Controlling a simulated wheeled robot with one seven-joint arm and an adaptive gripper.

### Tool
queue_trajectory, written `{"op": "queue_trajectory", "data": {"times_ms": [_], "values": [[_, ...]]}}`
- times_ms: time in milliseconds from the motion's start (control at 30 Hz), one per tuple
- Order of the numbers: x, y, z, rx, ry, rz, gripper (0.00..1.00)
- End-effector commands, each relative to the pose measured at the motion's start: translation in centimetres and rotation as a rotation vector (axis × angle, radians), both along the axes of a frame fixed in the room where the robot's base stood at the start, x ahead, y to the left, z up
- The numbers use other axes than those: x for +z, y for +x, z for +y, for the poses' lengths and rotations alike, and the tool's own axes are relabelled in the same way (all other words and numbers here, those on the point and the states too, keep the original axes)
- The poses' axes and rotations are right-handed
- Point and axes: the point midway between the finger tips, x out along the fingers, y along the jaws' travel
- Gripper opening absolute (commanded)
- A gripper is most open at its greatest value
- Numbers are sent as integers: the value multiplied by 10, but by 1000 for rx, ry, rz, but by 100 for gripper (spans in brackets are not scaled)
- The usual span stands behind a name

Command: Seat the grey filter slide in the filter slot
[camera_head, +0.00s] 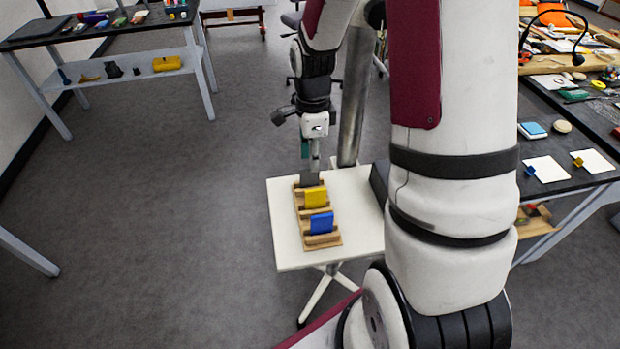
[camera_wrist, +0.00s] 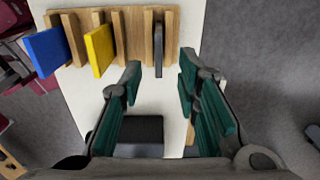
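The grey filter slide (camera_head: 310,180) stands upright in the far end of a wooden rack (camera_head: 334,240) on a small white table. It also shows edge-on in the wrist view (camera_wrist: 158,50). My gripper (camera_head: 310,157) is above that end of the rack. In the wrist view its green-padded fingers (camera_wrist: 160,77) are open and empty. The grey slide lies in line with the gap between them, just past the fingertips. A dark box (camera_wrist: 141,130) on the white table shows between the fingers, and partly behind my arm in the head view (camera_head: 378,183). I cannot make out a filter slot.
A yellow slide (camera_head: 316,197) and a blue slide (camera_head: 321,223) stand in the same rack. The white table (camera_head: 287,250) is bare to the rack's left. A cluttered dark bench (camera_head: 585,130) is at right, another bench (camera_head: 120,32) at far left. Open grey floor lies between.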

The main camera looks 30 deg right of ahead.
Motion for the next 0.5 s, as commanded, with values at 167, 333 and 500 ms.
{"op": "queue_trajectory", "data": {"times_ms": [167, 333, 500], "values": [[-17, -1, 5, 2, 2, 3, 30], [-38, 0, 7, 1, 1, 3, 30], [-50, 1, 7, 2, 0, 0, 30]]}}
